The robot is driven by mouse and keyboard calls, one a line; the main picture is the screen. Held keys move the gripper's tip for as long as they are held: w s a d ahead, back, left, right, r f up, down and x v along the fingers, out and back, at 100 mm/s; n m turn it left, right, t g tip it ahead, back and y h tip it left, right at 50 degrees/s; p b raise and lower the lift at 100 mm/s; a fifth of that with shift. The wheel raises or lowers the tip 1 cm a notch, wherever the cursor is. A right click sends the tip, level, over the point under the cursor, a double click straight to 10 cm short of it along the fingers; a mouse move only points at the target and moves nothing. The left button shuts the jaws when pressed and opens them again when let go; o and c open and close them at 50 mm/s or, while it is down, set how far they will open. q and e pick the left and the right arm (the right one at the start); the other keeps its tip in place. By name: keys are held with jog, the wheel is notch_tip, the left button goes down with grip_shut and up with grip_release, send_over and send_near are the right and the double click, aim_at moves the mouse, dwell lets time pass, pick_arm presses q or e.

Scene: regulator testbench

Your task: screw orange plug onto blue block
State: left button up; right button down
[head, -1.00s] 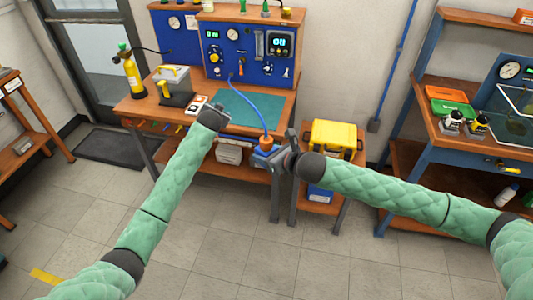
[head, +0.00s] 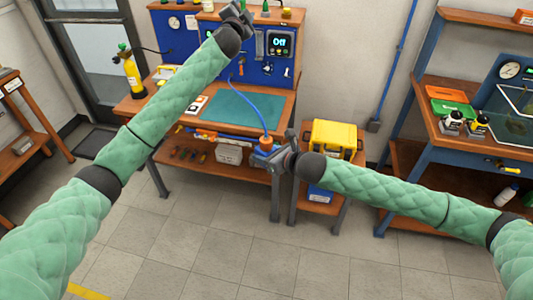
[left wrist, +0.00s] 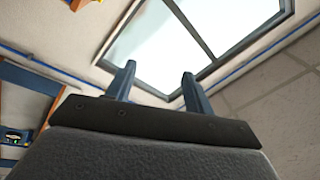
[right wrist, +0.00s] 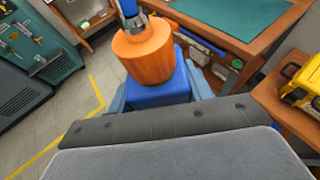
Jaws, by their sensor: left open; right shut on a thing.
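The orange plug (right wrist: 144,52) sits on top of the blue block (right wrist: 160,96) in the right wrist view, with the blue hose rising from it. The plug (head: 266,143) also shows in the head view at the workbench's front right corner. I cannot tell whether its thread is engaged. My right gripper (head: 275,158) is shut on the blue block, its fingers on either side of it. My left gripper (head: 237,17) is raised in front of the blue panel, well away from the plug. Its two fingers (left wrist: 158,84) are apart with nothing between them.
The workbench (head: 190,118) carries a green mat (head: 240,110) and the blue instrument panel (head: 225,65). A yellow case (head: 333,138) stands on a small table to the right. A yellow cylinder (head: 133,75) stands at the left. The floor in front is clear.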

pick_arm(q)
jog(key=s+d+r+m+g+h, duration=0.2)
jog(key=s+d+r+m+h, duration=0.3)
jog(key=d+r+m, duration=0.15)
jog(key=s+d+r+m+g+h, duration=0.1)
jog(key=s+d+r+m+h, duration=0.4)
jog(key=r, duration=0.3)
jog(key=s+d+f+m+g+h, duration=0.35)
jog(key=s+d+m+g, duration=0.55)
jog(key=s+m+g, duration=0.3)
jog(key=s+a+f+m+g+y, duration=0.1)
jog(key=s+f+g+y, duration=0.3)
jog(key=f, duration=0.9)
jog(key=s+a+f+m+g+y, duration=0.15)
jog(key=s+f+y, duration=0.35)
jog(key=f, duration=0.7)
jog(key=a+f+n+y, duration=0.1)
jog(key=a+f+y, duration=0.1)
jog(key=a+y, duration=0.1)
jog(key=a+f+n+y, duration=0.2)
jog(key=a+y, duration=0.2)
jog(key=a, duration=0.2)
jog(key=a+f+n+t+y, duration=0.1)
jog(key=a+f+n+y, duration=0.1)
jog(key=a+y, duration=0.1)
jog(key=shift+w+a+f+y, duration=0.2)
jog(key=shift+a+f+y, duration=0.05)
jog(key=shift+a, duration=0.4)
jog(key=shift+n, duration=0.6)
